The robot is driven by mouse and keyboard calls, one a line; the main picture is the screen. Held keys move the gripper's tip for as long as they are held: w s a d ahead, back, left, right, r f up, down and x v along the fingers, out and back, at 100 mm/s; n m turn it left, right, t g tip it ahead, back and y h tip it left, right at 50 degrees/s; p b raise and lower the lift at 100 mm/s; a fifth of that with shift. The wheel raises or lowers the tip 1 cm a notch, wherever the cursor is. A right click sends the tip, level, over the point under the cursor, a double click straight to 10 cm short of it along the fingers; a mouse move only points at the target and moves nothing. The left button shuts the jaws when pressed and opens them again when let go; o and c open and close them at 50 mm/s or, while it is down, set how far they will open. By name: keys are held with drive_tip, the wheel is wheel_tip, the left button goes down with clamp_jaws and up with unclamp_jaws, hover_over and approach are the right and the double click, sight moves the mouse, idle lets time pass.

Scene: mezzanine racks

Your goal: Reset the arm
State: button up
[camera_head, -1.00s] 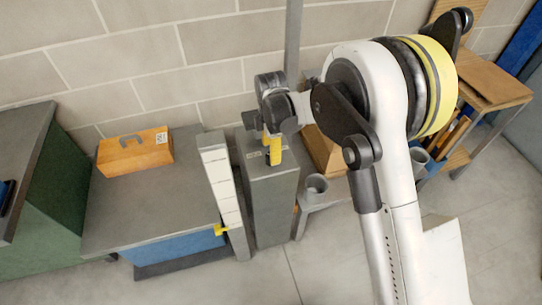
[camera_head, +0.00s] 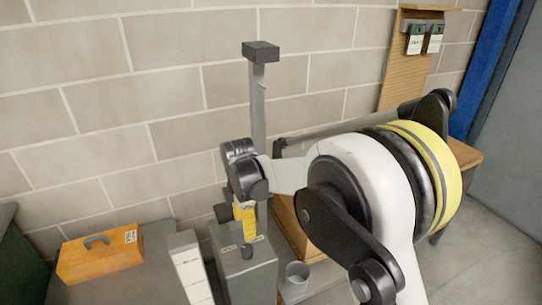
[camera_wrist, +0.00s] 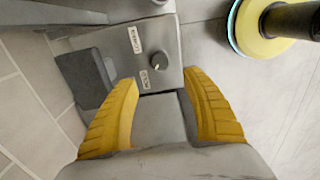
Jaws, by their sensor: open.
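My gripper (camera_head: 245,214) is seen from behind and above in the head view, with its yellow fingers pointing down over a grey pedestal (camera_head: 250,280). In the wrist view my gripper (camera_wrist: 160,77) has its two yellow fingers spread apart with nothing between them. Beyond the fingertips lies the top of a grey panel (camera_wrist: 172,40) with a black knob (camera_wrist: 159,60) and two white labels. My white and yellow arm fills the right middle of the head view and hides part of the bench behind it.
A grey post (camera_head: 258,105) with a dark cap rises behind my gripper. An orange case (camera_head: 100,257) lies on a grey surface at left. A grey cup (camera_head: 297,279) and a wooden box (camera_head: 290,228) stand right of the pedestal. A wooden board (camera_head: 392,75) with tags stands against the wall.

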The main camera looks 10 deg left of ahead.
drive_tip(key=s+d+r+m+t+y, duration=0.1)
drive_tip(key=s+d+r+m+t, duration=0.15)
drive_tip(key=d+r+m, duration=0.5)
drive_tip(key=s+d+r+m+t, duration=0.1)
drive_tip(key=s+d+r+m, duration=0.25)
drive_tip(key=d+r, duration=0.65)
drive_tip(key=s+d+f+m+t, duration=0.1)
drive_tip(key=s+d+m+t, duration=0.1)
drive_tip(key=s+d+m, duration=0.4)
drive_tip(key=s+d+f+m+t+h, duration=0.1)
drive_tip(key=s+d+m, duration=0.6)
drive_tip(key=d, duration=0.4)
drive_tip(key=shift+s+f+t, duration=0.25)
drive_tip(key=shift+s+t, duration=0.1)
drive_tip(key=shift+s, duration=0.2)
